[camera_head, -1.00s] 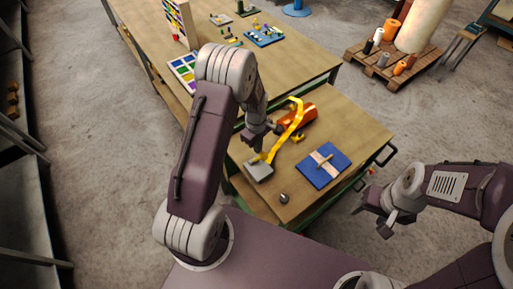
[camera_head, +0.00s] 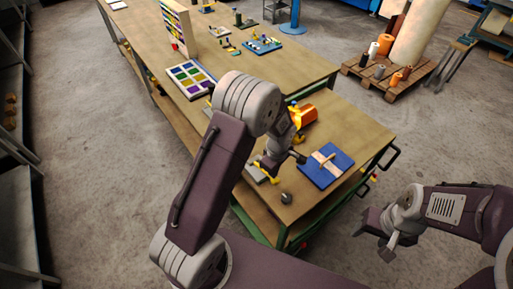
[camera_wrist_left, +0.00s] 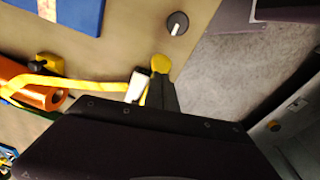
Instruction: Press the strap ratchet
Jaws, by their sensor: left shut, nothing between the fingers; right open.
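The yellow strap (camera_wrist_left: 85,84) runs from an orange roll (camera_wrist_left: 38,96) to a pale block (camera_wrist_left: 137,86) in the left wrist view. A yellow rounded piece (camera_wrist_left: 160,64), perhaps the ratchet's handle, sits at the dark fingertips of my left gripper (camera_wrist_left: 160,92). I cannot tell if they touch. In the head view my left gripper (camera_head: 268,168) is low over the grey block (camera_head: 250,171), shut with nothing held, and hides much of the ratchet. A yellow bit (camera_head: 275,181) shows below it. My right gripper (camera_head: 372,236) is open and empty, off the bench to the right.
A blue panel (camera_head: 311,175) with a pale band lies right of the left gripper. A small dark knob (camera_head: 286,198) stands near the front edge. A tray of coloured squares (camera_head: 190,78) is farther back. The floor around my right gripper is clear.

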